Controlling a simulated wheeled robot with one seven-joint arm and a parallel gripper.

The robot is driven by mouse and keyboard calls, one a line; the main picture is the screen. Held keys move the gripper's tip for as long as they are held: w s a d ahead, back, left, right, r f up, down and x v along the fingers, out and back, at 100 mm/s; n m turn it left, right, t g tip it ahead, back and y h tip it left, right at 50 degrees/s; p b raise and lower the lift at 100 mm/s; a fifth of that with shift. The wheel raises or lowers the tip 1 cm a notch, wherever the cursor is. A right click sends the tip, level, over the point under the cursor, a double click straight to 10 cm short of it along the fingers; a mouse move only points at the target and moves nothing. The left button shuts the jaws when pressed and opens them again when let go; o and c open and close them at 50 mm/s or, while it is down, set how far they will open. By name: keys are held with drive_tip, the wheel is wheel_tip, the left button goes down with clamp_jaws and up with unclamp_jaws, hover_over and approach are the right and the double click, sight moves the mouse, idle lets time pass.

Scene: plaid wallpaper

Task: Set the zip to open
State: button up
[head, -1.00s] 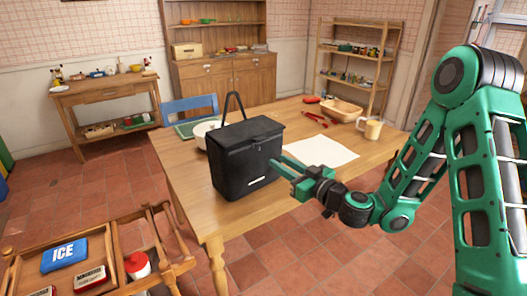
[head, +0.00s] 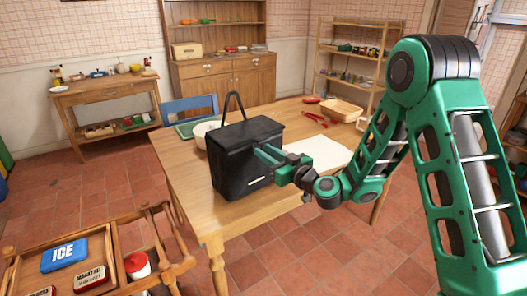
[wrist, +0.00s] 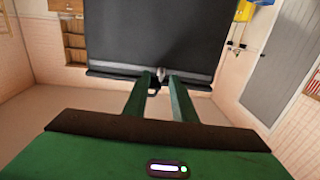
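The black cooler bag (head: 232,175) stands upright on the wooden table (head: 190,205), its lid down and its carry handle raised. A small metal zip pull (wrist: 160,74) shows at the bag's lid edge in the wrist view, with a dark loop just below it. My gripper (head: 265,154) reaches the bag's right-hand face from the right. Its two green fingers (wrist: 160,82) are apart, one on each side of the zip pull; I cannot tell whether they touch it. The zip pull is too small to make out in the head view.
A white bowl (head: 203,132) stands behind the bag. White paper (head: 318,153), red tools (head: 315,118) and a wooden tray (head: 342,109) lie farther right on the table. A wooden cart (head: 118,258) with an ice pack (head: 63,254) is at the front left.

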sight(245, 144)
drive_tip(key=shift+x, duration=1.4)
clamp_jaws()
idle(0.5)
